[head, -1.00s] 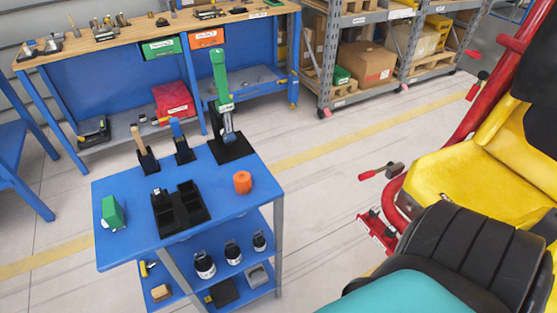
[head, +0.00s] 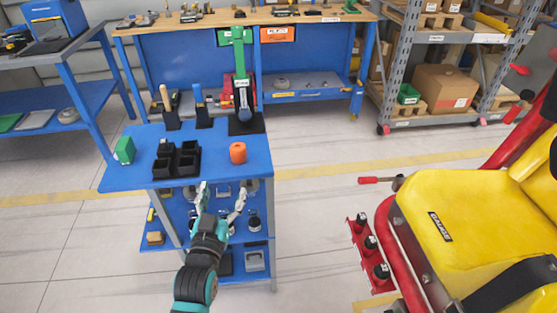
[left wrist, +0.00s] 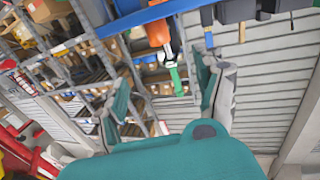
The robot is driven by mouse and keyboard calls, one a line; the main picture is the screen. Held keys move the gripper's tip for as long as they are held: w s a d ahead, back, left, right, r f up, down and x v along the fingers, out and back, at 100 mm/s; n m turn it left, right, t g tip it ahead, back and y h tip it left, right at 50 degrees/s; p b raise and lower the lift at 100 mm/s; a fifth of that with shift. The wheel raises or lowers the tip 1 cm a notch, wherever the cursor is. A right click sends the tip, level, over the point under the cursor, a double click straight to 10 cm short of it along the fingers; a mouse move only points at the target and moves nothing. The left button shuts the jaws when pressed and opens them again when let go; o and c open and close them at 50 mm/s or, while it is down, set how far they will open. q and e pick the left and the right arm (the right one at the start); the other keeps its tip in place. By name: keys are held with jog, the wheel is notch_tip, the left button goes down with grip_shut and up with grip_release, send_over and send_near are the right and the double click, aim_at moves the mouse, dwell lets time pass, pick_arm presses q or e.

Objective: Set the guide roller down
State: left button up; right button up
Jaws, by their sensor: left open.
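An orange cylinder (head: 238,153), which looks like the guide roller, stands upright on the blue cart top (head: 225,175) near its front right part. My left gripper (head: 222,190) is open and empty, with its fingers spread, in front of the cart and below the roller in the picture. In the left wrist view the open fingers (left wrist: 165,95) show with nothing between them, and the orange cylinder (left wrist: 158,32) is beyond them at the top, apart from them. My right gripper is not in view.
Left of the roller are a black compartment tray (head: 176,160) and a green block (head: 124,150). A yellow coaster seat (head: 450,225) with red bars is at the right. Open floor lies between cart and seat.

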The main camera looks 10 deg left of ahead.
pick_arm(q)
send_near(236, 153)
jog(key=w, duration=0.4)
jog(key=w+a+p, duration=0.1)
jog(key=shift+w+r, duration=0.25)
jog(key=shift+w, duration=1.05)
jog(key=w, duration=0.4)
jog(key=shift+w+d+f, duration=0.15)
jog(key=shift+w+f, duration=0.15)
jog(key=shift+f, duration=0.05)
jog(key=shift+s, duration=0.1)
jog(key=c, duration=1.3)
jog(key=shift+r, duration=0.1)
jog(key=shift+c, duration=0.8)
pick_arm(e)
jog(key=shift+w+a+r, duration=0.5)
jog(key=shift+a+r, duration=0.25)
